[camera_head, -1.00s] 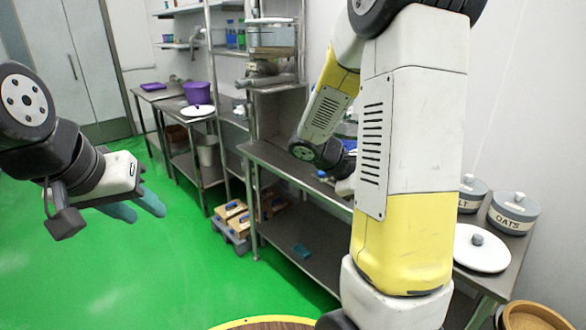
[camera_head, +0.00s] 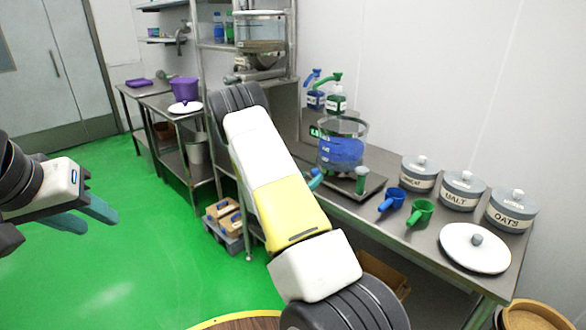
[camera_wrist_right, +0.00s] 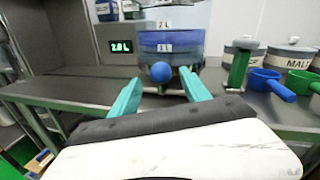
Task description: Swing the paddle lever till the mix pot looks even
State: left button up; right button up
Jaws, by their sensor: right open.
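The mix pot (camera_head: 341,145) is a clear round vessel on the steel bench, with blue in its lower part and a paler band above. The right wrist view shows it close up (camera_wrist_right: 170,42), with level labels and a green display reading 2.0 L beside it. A blue ball knob (camera_wrist_right: 161,72), apparently the paddle lever's end, sits in front of the pot. My right gripper (camera_wrist_right: 162,88) is open, its teal fingers apart with the knob seen between them, not gripped. My right arm hides most of that gripper in the head view. My left gripper (camera_head: 101,224) is open and empty over the green floor.
A green-handled tool (camera_head: 361,180) stands right of the pot. Blue (camera_head: 393,199) and green (camera_head: 420,213) scoops, several labelled canisters (camera_head: 461,190) and a white lid (camera_head: 474,249) occupy the bench's right side. Pump bottles (camera_head: 336,98) stand behind the pot.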

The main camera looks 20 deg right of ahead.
aim_at(313, 175)
jog(key=x, duration=0.5)
grip_shut()
dwell(1.4)
